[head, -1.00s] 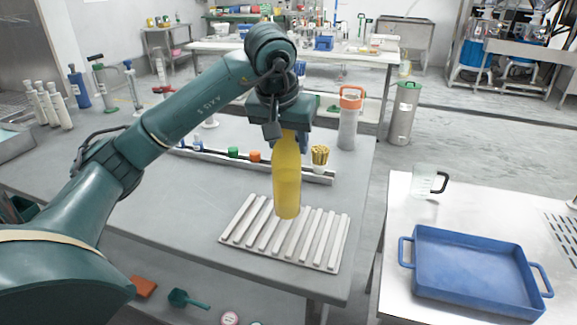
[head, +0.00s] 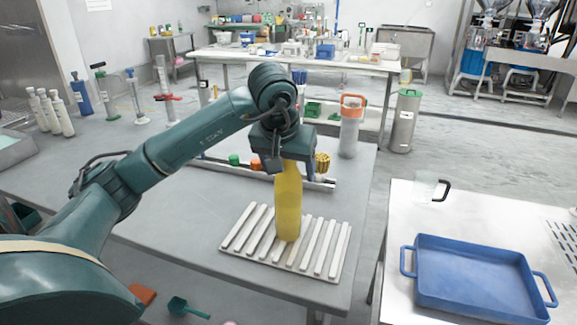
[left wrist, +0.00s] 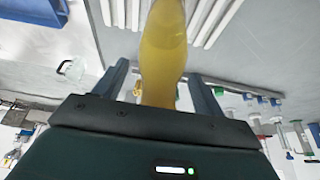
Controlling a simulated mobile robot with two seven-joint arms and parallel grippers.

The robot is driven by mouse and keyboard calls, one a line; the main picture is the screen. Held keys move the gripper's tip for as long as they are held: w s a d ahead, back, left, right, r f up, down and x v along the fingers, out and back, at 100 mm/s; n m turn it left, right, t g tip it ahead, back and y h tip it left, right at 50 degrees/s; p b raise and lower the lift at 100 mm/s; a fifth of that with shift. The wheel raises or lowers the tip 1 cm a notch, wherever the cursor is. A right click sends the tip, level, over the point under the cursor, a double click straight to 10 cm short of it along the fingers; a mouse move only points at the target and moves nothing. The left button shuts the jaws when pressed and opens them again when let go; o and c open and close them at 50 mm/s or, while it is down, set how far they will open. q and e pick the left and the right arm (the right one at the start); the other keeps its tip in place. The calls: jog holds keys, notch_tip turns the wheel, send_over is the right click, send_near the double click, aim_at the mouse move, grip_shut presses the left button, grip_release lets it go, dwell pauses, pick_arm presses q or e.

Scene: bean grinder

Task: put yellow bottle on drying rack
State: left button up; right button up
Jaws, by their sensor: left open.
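The yellow bottle (head: 288,205) stands upright on the slats of the white drying rack (head: 236,228), near the middle of the rack. It also shows in the left wrist view (left wrist: 163,50), between the fingers. My left gripper (head: 285,165) is above and around the bottle's top, pointing down. Its fingers are open, with a gap beside the bottle in the left wrist view (left wrist: 160,85). The bottle's top is hidden by the gripper in the head view. My right gripper is not in view.
A rail with small coloured items (head: 325,184) and a cup of yellow sticks (head: 322,165) stand close behind the rack. An orange-topped bottle (head: 350,130) is at the table's back right. A blue tray (head: 475,275) lies on the right table. The grey table left of the rack is clear.

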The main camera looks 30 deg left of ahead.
pick_arm(q)
jog(key=p+v, duration=0.1)
jog(key=v, duration=1.1)
jog(key=shift+s, duration=0.1)
